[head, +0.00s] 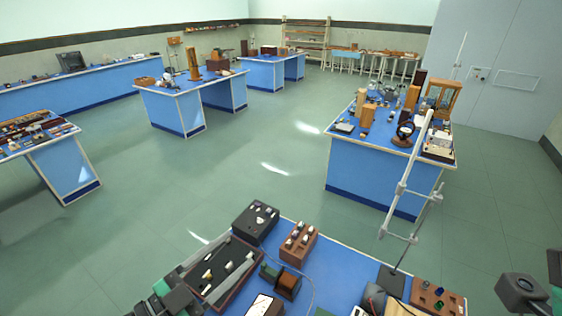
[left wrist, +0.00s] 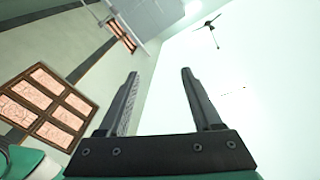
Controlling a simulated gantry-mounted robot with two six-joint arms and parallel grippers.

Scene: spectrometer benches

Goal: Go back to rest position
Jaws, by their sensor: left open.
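My left gripper (left wrist: 160,76) is open in the left wrist view, with its two dark fingers apart and nothing between them. It points up at the pale wall and ceiling. In the head view the left gripper (head: 176,293) shows at the bottom, in front of the near bench and beside a dark tray (head: 224,268).
The near blue bench (head: 340,264) holds dark boxes, a wooden block (head: 299,243) and a tall white stand (head: 410,190). A crowded bench (head: 365,178) stands beyond it. Green floor (head: 250,185) lies clear between benches. A window (left wrist: 50,108) shows in the wrist view.

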